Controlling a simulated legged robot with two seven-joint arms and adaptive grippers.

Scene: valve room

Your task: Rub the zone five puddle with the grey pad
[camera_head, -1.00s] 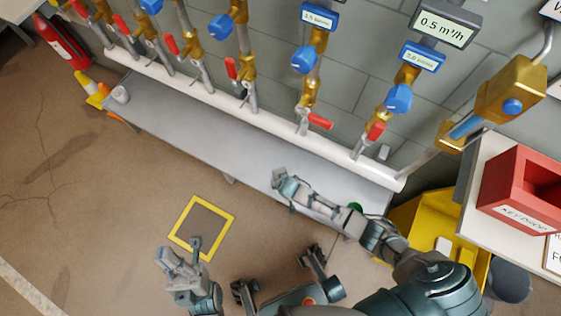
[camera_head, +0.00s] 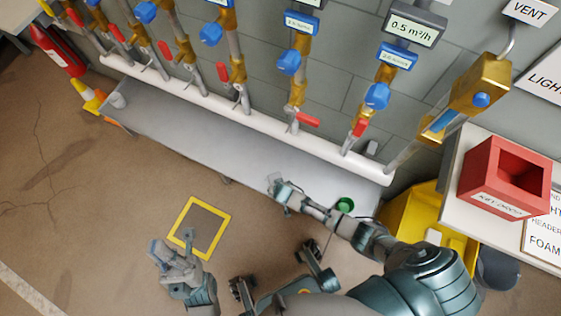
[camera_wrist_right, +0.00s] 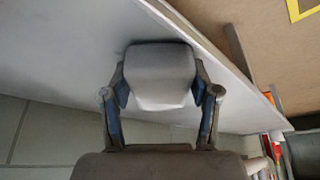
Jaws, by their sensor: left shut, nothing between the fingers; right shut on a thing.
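The grey pad (camera_wrist_right: 160,72), a pale block with rounded corners, is between the fingers of my right gripper (camera_wrist_right: 160,95), which is shut on it. In the head view, my right gripper (camera_head: 281,190) is over the front part of the long grey bench (camera_head: 215,140). The wrist view shows the pad against the bench's grey surface; whether it touches cannot be told. My left gripper (camera_head: 176,250) is shut and empty, low beside a yellow square outline (camera_head: 187,217) on the floor. I cannot make out a puddle on the bench.
A white pipe (camera_head: 240,115) with several valves runs behind the bench. A green round thing (camera_head: 345,205) is beside my right forearm. A yellow container (camera_head: 405,220) and red box (camera_head: 505,178) stand right. Cones (camera_head: 90,98) stand left. Brown floor is open at left.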

